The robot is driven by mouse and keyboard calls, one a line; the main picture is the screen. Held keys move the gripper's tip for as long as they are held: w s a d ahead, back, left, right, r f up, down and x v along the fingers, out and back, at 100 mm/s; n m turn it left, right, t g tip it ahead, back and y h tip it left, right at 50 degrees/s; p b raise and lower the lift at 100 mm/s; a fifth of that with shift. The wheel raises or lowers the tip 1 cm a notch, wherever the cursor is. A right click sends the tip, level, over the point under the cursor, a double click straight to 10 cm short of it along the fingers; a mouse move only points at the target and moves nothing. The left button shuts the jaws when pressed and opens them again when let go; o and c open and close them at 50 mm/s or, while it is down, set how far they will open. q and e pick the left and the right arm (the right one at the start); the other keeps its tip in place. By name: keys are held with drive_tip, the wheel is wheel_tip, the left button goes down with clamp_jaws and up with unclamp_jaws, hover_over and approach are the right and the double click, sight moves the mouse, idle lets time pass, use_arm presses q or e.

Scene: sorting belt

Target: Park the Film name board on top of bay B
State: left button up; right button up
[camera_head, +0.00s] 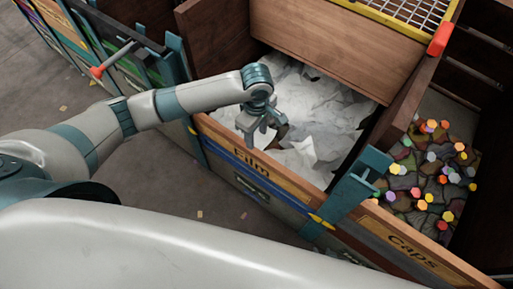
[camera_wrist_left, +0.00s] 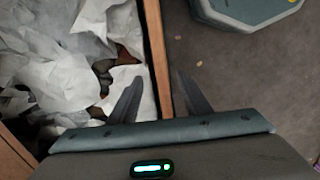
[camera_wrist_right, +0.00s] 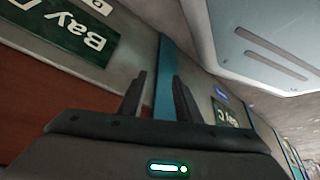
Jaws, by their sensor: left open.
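The Film name board (camera_head: 285,181) is a long tan plank lettered "Film" along the front of the bay full of white film scraps. My left gripper (camera_head: 258,134) is open just above the board's upper left part. In the left wrist view its two fingers (camera_wrist_left: 158,82) sit on either side of a wooden edge (camera_wrist_left: 154,45), scraps on one side and floor on the other; I cannot tell whether they touch it. My right gripper (camera_wrist_right: 159,80) is open in the right wrist view and outside the head view. A teal post (camera_wrist_right: 167,60) shows behind its fingers.
Teal posts (camera_head: 358,188) stand at the bay's front corners. The Caps board (camera_head: 410,250) fronts the bay of bottle caps at right. A wooden panel (camera_head: 325,52) stands behind the scraps. Green "Bay" signs (camera_wrist_right: 65,28) show in the right wrist view.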

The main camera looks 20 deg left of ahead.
sight(256, 158)
use_arm(q)
wheel_tip(256, 158, down, 16)
drive_tip(key=shift+f+b, duration=0.15)
drive_tip(key=shift+b, duration=0.55)
drive_tip(key=shift+f, duration=0.3)
use_arm(e)
drive_tip(key=shift+s+d+f+g, duration=0.15)
drive_tip(key=shift+s+d+g, duration=0.1)
drive_tip(key=shift+d, duration=0.15)
drive_tip(key=shift+s+d+f+g, duration=0.15)
drive_tip(key=shift+s+d+g, duration=0.1)
drive_tip(key=shift+d, duration=0.15)
drive_tip(key=shift+a, duration=0.15)
use_arm(q)
clamp_jaws()
use_arm(e)
drive_tip(key=shift+s+a+f, duration=0.15)
drive_tip(key=shift+s+a, duration=0.05)
drive_tip(key=shift+a, duration=0.05)
drive_tip(key=shift+d, duration=0.1)
drive_tip(key=shift+w+d, duration=0.1)
drive_tip(key=shift+d, duration=0.4)
